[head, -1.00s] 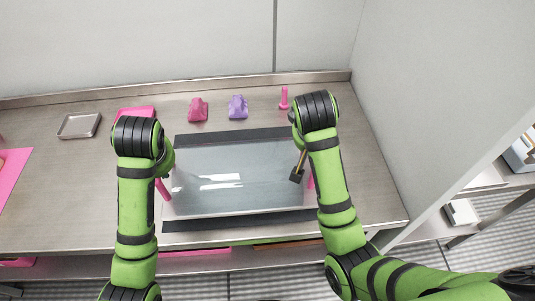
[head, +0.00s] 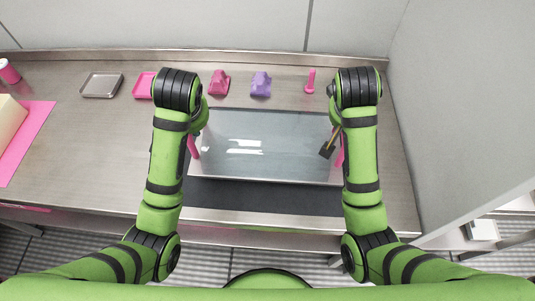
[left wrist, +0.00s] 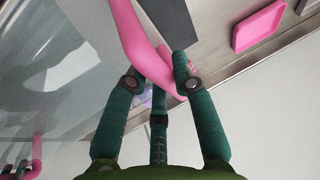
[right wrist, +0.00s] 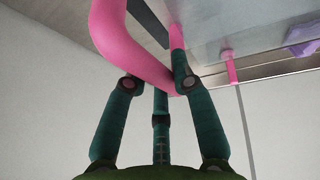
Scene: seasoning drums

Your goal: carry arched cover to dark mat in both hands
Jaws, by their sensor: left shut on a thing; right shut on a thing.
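The arched cover is a clear glassy panel (head: 265,160) with pink handles at its left end (head: 193,146) and right end (head: 340,153). It is over the dark mat (head: 262,197); a broad strip of mat shows along its front. I cannot tell whether it touches the mat. My left gripper (left wrist: 157,85) is shut on the left pink handle (left wrist: 140,38). My right gripper (right wrist: 158,85) is shut on the right pink handle (right wrist: 125,45). In the head view my forearms hide most of both grippers.
Behind the cover stand a pink block (head: 219,83), a purple block (head: 260,84) and a pink upright piece (head: 310,82). A metal tray (head: 101,85) and pink tray (head: 145,86) lie at left. A dark brush-like item (head: 327,150) shows by the right handle. A wall bounds the right.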

